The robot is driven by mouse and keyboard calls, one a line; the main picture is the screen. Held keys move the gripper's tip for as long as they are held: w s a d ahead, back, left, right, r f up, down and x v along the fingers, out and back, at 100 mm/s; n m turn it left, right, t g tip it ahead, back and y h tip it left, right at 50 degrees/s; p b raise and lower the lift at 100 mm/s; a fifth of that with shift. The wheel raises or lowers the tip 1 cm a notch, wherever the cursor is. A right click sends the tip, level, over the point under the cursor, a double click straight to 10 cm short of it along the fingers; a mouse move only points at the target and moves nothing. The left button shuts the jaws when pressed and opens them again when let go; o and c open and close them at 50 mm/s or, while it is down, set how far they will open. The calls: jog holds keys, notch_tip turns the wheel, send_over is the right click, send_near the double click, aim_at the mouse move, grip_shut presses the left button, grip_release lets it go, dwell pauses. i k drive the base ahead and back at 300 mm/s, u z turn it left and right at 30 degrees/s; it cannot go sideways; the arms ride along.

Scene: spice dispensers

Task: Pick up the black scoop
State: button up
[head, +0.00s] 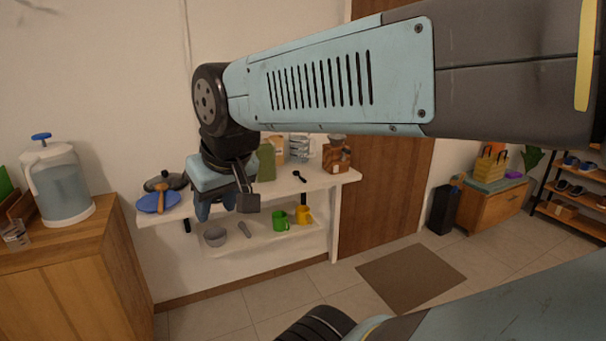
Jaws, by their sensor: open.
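A small black scoop (300,176) lies on the white upper shelf (335,179), toward its right part. My gripper (226,204) is open and hangs in front of the shelf, to the left of the scoop and apart from it. My wrist and forearm cover part of the shelf's back and middle. Nothing shows between the fingers. A grey spoon-like item (244,229) lies on the lower shelf.
On the upper shelf stand a blue plate (158,202), a dark pan (166,181), a green board (266,162) and a brown jar rack (337,156). The lower shelf holds a grey bowl (215,237), a green mug (281,221) and a yellow mug (303,215). A wooden cabinet (70,270) stands left.

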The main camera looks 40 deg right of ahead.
aim_at(297, 173)
jog(key=z, duration=0.4)
jog(key=i, duration=0.8)
jog(key=z, duration=1.15)
jog(key=i, duration=0.9)
jog(key=z, duration=0.6)
jog(key=k, duration=0.7)
jog(key=z, duration=0.3)
jog(key=i, duration=0.75)
jog(key=u, duration=0.2)
